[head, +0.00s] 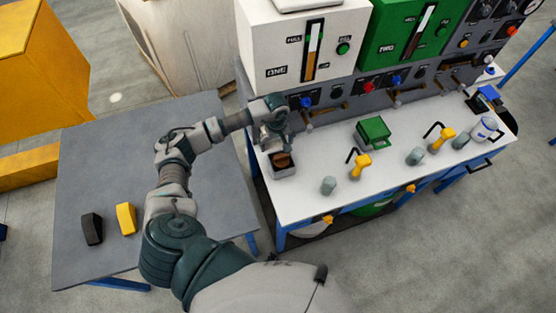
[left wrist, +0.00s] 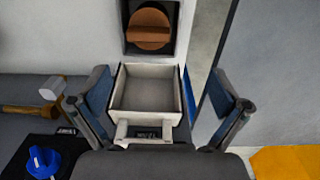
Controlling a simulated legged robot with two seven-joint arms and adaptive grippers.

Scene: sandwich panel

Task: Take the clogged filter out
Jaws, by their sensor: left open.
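The brown filter (head: 284,160) sits in a small grey housing (head: 284,172) at the left end of the white bench. In the left wrist view the filter (left wrist: 150,27) is a round brown piece with a raised ridge, set in a dark square recess. A pale, hollow, tray-like part with a handle (left wrist: 121,93) lies nearer to my gripper, perhaps the housing's open cover. My left gripper (head: 270,138) is above and behind the housing. Its open, empty fingers (left wrist: 160,80) show on either side of the tray-like part, short of the filter. My right gripper is not in view.
A grey panel with knobs and wooden-handled valves rises behind the bench (head: 315,202). A green housing (head: 373,132), yellow-handled tools (head: 361,163) and grey cylinders (head: 328,185) stand further right. A grey table (head: 100,180) at left holds a black block (head: 91,229) and a yellow block (head: 126,219).

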